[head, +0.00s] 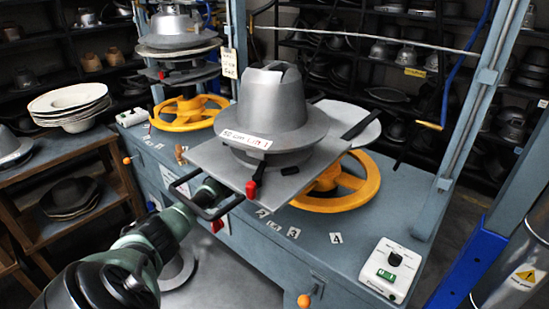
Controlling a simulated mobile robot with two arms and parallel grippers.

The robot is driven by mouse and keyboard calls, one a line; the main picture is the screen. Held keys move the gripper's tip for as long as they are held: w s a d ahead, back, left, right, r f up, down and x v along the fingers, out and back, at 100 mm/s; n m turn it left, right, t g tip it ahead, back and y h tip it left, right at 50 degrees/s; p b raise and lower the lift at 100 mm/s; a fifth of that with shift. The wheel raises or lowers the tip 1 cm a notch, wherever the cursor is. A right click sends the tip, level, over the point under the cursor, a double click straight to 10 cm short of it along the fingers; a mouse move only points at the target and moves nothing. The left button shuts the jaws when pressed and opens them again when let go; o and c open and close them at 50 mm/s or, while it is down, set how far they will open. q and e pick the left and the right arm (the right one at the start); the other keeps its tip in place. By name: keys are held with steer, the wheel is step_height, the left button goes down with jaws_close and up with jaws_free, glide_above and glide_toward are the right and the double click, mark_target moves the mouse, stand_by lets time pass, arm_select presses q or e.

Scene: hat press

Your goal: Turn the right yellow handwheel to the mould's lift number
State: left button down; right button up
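The right yellow handwheel (357,190) lies flat on the blue-grey press table, partly hidden under a metal plate (222,160). On the plate stands a grey hat-shaped mould (268,98) with a white label (246,139); its small red print is too small to read surely. Small white number tags (293,232) run along the table in front of the wheel; the rightmost tag (336,238) looks like a 4. My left gripper (211,197) is at the plate's black loop handle (182,200); its fingers are not clear. My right gripper is not in view.
A second yellow handwheel (188,113) and mould (172,27) are on the left press. A control box (391,270) with a knob sits at the table's right corner. A blue-grey post (470,135) rises on the right. Shelves of moulds stand behind.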

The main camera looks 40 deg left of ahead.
arm_select(q)
steer(key=shift+w, duration=0.2)
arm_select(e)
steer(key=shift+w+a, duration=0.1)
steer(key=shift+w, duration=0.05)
arm_select(q)
steer(key=c, duration=1.5)
jaws_free()
steer(key=shift+o, duration=1.3)
steer(key=shift+w+d, duration=0.15)
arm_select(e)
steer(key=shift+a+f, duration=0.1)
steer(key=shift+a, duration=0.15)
arm_select(q)
steer(key=shift+s+f, duration=0.1)
steer(key=shift+s, duration=0.65)
steer(key=s, duration=0.6)
steer(key=shift+d, duration=0.2)
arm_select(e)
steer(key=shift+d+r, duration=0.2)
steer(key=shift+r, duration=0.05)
arm_select(q)
steer(key=shift+s, duration=0.1)
